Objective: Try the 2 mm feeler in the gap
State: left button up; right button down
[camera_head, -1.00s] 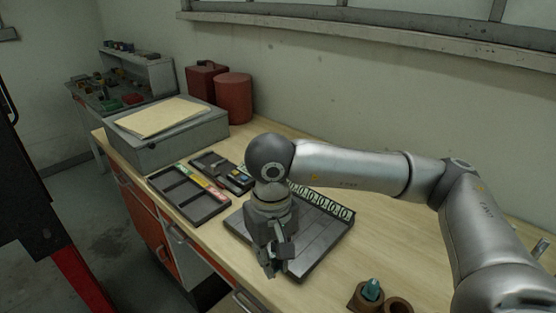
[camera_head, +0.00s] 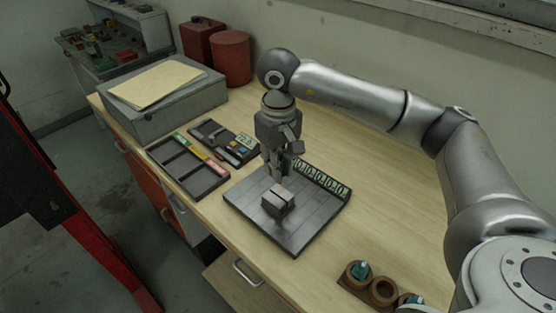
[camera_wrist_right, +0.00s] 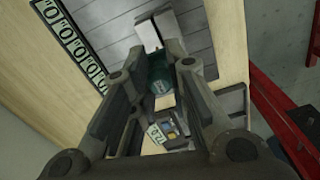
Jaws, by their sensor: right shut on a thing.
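My right gripper (camera_head: 277,176) points down above the dark slatted plate (camera_head: 250,205), just behind and above a pair of small grey blocks (camera_head: 279,203). In the right wrist view the gripper is shut on a teal-topped piece (camera_wrist_right: 159,76), apparently the feeler. Its lower end is hidden, and I cannot read its size. The blocks also show in the wrist view (camera_wrist_right: 147,34), with a narrow dark line between them. The feeler looks apart from the blocks, but the wrist view does not settle this. My left gripper is not in view.
A strip of number tiles (camera_head: 322,180) edges the plate. A compartment tray (camera_head: 190,168) and a smaller parts tray (camera_head: 222,140) lie left. A brown holder (camera_head: 383,291) with teal-topped pieces and an empty middle hole stands at front right. The bench between is clear.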

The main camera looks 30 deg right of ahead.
jog(key=shift+f, duration=0.45)
jog(key=shift+s+a+f, duration=0.1)
jog(key=shift+f, duration=0.2)
jog(key=shift+f+b, duration=0.3)
jog(key=shift+f, duration=0.05)
jog(key=shift+f+b, duration=0.85)
jog(key=shift+b, duration=0.1)
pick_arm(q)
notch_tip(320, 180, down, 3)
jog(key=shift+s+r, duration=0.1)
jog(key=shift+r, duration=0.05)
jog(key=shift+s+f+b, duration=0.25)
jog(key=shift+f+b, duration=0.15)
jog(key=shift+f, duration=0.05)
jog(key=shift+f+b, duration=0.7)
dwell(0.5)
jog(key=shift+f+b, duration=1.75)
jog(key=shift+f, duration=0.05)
pick_arm(e)
jog(key=shift+f, duration=1.65)
dwell(0.5)
